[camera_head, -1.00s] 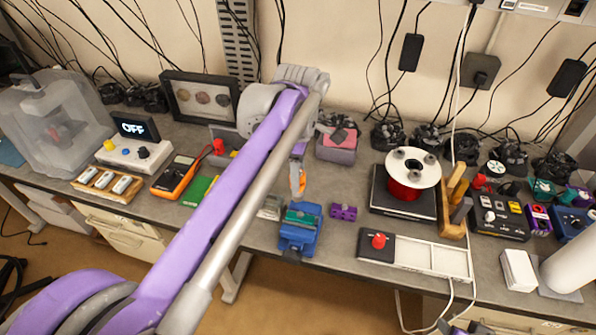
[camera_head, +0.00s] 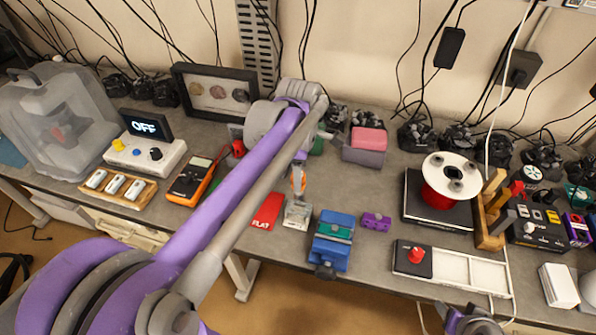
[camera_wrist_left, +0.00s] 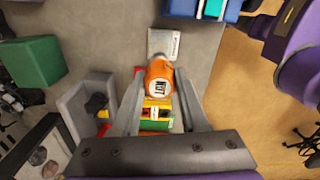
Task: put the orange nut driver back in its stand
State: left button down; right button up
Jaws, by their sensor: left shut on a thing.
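The orange nut driver (camera_head: 298,180) hangs from my left gripper (camera_head: 299,158), which is shut on it. In the left wrist view its orange end marked NUT (camera_wrist_left: 160,83) shows between the fingers of the left gripper (camera_wrist_left: 158,98). A small pale grey block with a label (camera_head: 298,214), which looks like the stand, sits on the bench just below the driver. The same block (camera_wrist_left: 163,43) shows just beyond the driver's end in the left wrist view. I cannot tell whether they touch. My right gripper (camera_head: 468,320) is partly visible at the bottom edge; its jaws are unclear.
A blue vise (camera_head: 331,243) stands right of the block, with a purple piece (camera_head: 376,222) beyond it. A pink-topped grey box (camera_head: 364,147) stands behind. An orange multimeter (camera_head: 190,183) lies farther left.

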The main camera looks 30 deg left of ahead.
aim_at(299, 199)
pick_arm(q)
jog(key=shift+d+f, duration=0.1)
jog(key=shift+f, duration=0.25)
notch_tip(299, 199, down, 2)
jog(key=shift+b, duration=0.4)
jog(key=shift+s+f+b, duration=0.15)
jog(key=shift+f+b, duration=0.4)
jog(key=shift+f, duration=0.7)
pick_arm(e)
jog(key=s+f, duration=0.2)
jog(key=shift+f, duration=0.4)
jog(key=shift+w, duration=0.1)
pick_arm(q)
jog(key=shift+f+b, duration=0.4)
jog(key=shift+f, duration=0.1)
pick_arm(e)
jog(key=shift+s+f+g, duration=0.3)
jog(key=shift+s+f, duration=0.05)
jog(key=shift+f, duration=0.3)
pick_arm(q)
jog(key=shift+f+b, duration=0.7)
jog(key=shift+f, duration=0.6)
pick_arm(e)
jog(key=shift+s+f, duration=0.25)
jog(key=shift+f, duration=0.3)
jog(key=shift+s+f, duration=0.2)
jog(key=shift+f, duration=0.3)
